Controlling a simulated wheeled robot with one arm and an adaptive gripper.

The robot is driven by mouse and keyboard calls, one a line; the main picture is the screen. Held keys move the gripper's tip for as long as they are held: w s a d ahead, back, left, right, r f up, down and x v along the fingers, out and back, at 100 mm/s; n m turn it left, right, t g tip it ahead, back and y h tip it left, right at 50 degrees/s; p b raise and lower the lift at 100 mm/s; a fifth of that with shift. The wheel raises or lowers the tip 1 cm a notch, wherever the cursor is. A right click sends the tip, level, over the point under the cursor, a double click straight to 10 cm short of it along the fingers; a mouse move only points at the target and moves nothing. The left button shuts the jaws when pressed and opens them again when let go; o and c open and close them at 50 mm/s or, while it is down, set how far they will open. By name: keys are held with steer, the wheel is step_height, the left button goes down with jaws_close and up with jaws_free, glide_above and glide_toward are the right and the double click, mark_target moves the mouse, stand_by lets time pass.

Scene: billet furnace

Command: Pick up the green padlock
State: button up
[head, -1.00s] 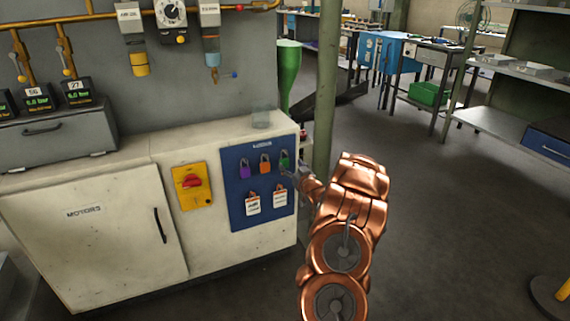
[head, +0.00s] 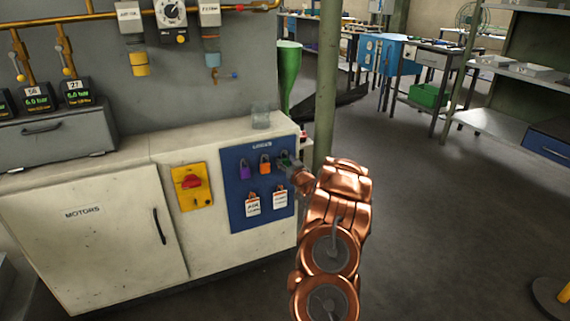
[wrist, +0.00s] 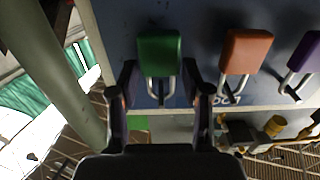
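The green padlock (wrist: 159,58) hangs on the blue board (head: 235,190) on the cabinet's front face. In the wrist view it appears upside down between the two dark fingers of my gripper (wrist: 161,95), with a gap on each side. My gripper is open and I see no finger touching the padlock. In the head view my gripper (head: 286,162) is at the board's upper right and mostly hides the green padlock. An orange padlock (head: 265,164) and a purple padlock (head: 245,168) hang beside it to the left.
Two tags (head: 253,204) hang below the padlocks. A yellow panel with a red switch (head: 192,186) is left of the board. A green post (head: 325,90) stands close to the right of the cabinet (head: 105,225). The floor further right is mostly clear.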

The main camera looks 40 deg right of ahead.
steer(key=c, duration=0.8)
steer(key=shift+r, duration=0.1)
steer(key=shift+r+p, duration=0.3)
steer(key=shift+r, duration=0.45)
steer(key=p+v, duration=0.1)
steer(key=v, duration=1.7)
steer(key=shift+a+f+p, duration=0.1)
steer(key=shift+f+p, duration=0.05)
steer(key=shift+p, duration=0.2)
